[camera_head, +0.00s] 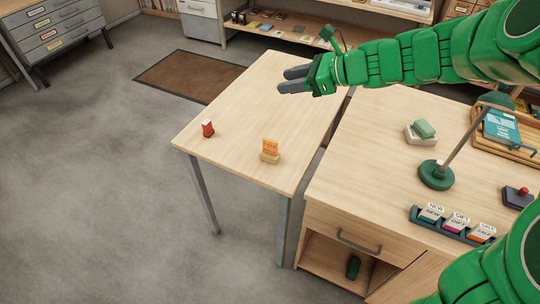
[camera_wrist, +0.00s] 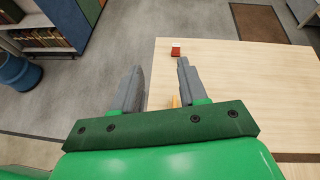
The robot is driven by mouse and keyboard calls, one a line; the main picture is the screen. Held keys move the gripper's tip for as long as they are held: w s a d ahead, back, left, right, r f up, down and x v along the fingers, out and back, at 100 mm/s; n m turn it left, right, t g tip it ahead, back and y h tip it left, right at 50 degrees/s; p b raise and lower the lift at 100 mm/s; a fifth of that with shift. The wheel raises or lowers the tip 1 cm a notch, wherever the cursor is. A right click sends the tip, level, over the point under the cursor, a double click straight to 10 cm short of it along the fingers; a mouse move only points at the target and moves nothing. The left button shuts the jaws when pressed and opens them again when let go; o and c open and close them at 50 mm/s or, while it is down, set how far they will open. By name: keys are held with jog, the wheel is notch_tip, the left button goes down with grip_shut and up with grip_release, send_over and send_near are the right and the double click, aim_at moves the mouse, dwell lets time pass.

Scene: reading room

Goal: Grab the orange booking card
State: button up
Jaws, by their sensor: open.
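The orange booking card (camera_head: 270,147) stands upright in a small wooden block holder (camera_head: 269,157) near the front of the light wood table (camera_head: 235,115). My gripper (camera_head: 280,80) is open and empty above the far part of that table, well apart from the card. In the wrist view my gripper (camera_wrist: 160,85) shows its two grey fingers spread. A small piece of the orange card or its holder (camera_wrist: 174,101) shows between the fingers, mostly hidden by the gripper's dark green bracket.
A small red box (camera_head: 208,128) stands near the table's left edge; it also shows in the wrist view (camera_wrist: 176,50). The desk at right holds a green lamp (camera_head: 436,174), a card rack (camera_head: 450,226) and a green eraser-like block (camera_head: 424,129). The table around the card is clear.

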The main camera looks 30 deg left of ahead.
notch_tip(320, 180, down, 3)
jog(key=w+a+m, duration=0.2)
jog(key=w, duration=0.1)
send_near(265, 151)
jog(key=shift+s+a+r+t, duration=0.25)
jog(key=shift+a+r+t, duration=0.05)
jog(key=shift+a+r, duration=0.65)
jog(key=shift+f+x, duration=0.1)
jog(key=shift+x, duration=1.5)
jog(key=shift+f+x, duration=0.15)
jog(key=shift+x, duration=1.45)
jog(key=shift+w+a+f+y, duration=0.1)
jog(key=shift+a+f+y, duration=0.05)
jog(key=shift+a, duration=0.2)
jog(key=shift+w+a+f+y, duration=0.1)
jog(key=shift+a+f+y, duration=0.05)
jog(key=shift+a, duration=0.2)
grip_shut()
